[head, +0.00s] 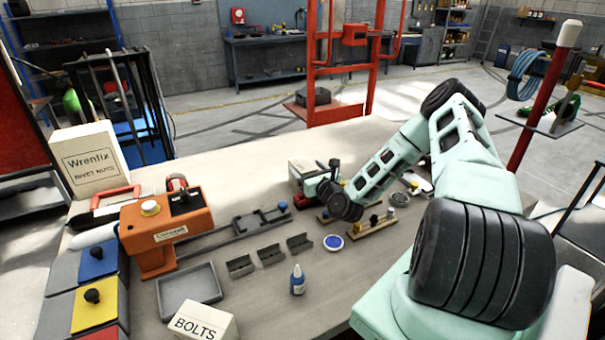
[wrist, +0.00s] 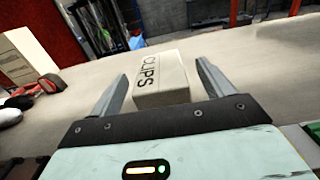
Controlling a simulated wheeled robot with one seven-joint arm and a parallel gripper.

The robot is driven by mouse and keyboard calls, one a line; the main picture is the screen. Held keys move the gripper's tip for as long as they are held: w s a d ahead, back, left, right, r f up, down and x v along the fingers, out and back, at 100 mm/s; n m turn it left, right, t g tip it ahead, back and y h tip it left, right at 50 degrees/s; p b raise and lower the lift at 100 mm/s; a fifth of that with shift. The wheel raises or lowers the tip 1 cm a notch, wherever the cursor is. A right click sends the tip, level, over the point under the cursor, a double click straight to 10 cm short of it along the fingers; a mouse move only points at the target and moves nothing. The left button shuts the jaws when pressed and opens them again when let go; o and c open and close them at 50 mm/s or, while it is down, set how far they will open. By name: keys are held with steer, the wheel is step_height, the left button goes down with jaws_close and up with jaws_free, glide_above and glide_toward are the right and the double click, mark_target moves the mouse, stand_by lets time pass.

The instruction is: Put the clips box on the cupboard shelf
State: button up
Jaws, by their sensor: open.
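The clips box (wrist: 162,82) is a small pale box with CLIPS printed on it, resting on the workbench in the wrist view. It lies between the two fingers of my gripper (wrist: 161,72). The fingers are open, with a gap visible on the left side; contact on the right is hard to judge. In the head view a pale box (head: 299,168) shows partly behind my gripper (head: 318,180), which is low over the bench. I cannot pick out the cupboard shelf with certainty in either view.
The workbench (head: 240,150) holds an orange machine (head: 166,228), a Wrenfix box (head: 90,160), a grey tray (head: 189,290), a BOLTS box (head: 207,322), a glue bottle (head: 297,280) and small parts near my arm. The far bench surface is clear. A red frame (head: 312,70) stands behind.

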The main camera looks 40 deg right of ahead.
mark_target(303, 164)
steer(key=shift+p+x, duration=0.5)
steer(key=shift+x, duration=1.3)
steer(key=c, duration=1.2)
steer(key=shift+c, duration=0.5)
steer(key=shift+r, duration=0.15)
